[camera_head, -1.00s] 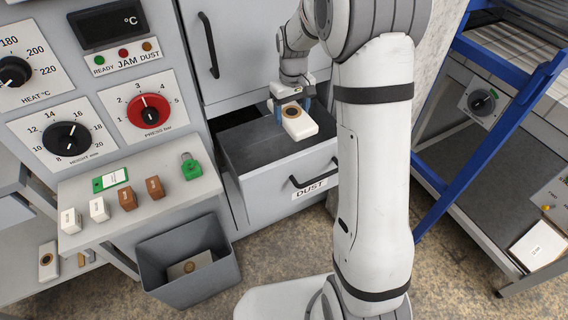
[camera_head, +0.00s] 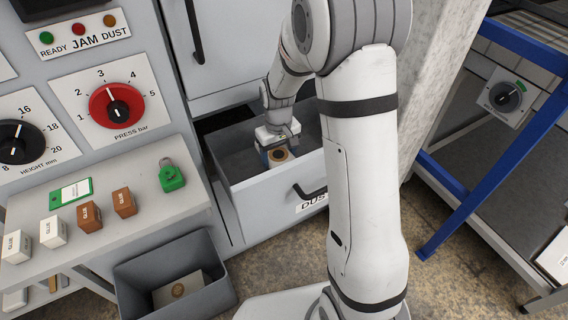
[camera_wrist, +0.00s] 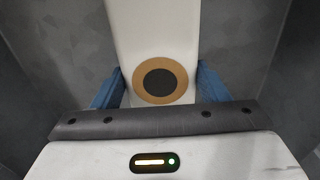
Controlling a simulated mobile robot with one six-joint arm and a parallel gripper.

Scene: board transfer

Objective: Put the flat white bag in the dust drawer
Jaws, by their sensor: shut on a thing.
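The flat white bag (camera_wrist: 160,30) has a tan ring with a dark centre and fills the middle of the wrist view. My gripper (camera_wrist: 160,88) is shut on it, with a blue finger at each side. In the head view my gripper (camera_head: 277,155) is down inside the open dust drawer (camera_head: 262,185), and only the ringed end of the bag (camera_head: 279,154) shows. The drawer's grey walls surround the bag in the wrist view. I cannot tell whether the bag touches the drawer floor.
A grey bin (camera_head: 174,291) with a flat ringed piece inside stands left of the drawer. A shelf (camera_head: 140,226) holds a green padlock (camera_head: 171,175), brown and white blocks and a green tag. A blue-framed rack (camera_head: 470,170) stands at the right.

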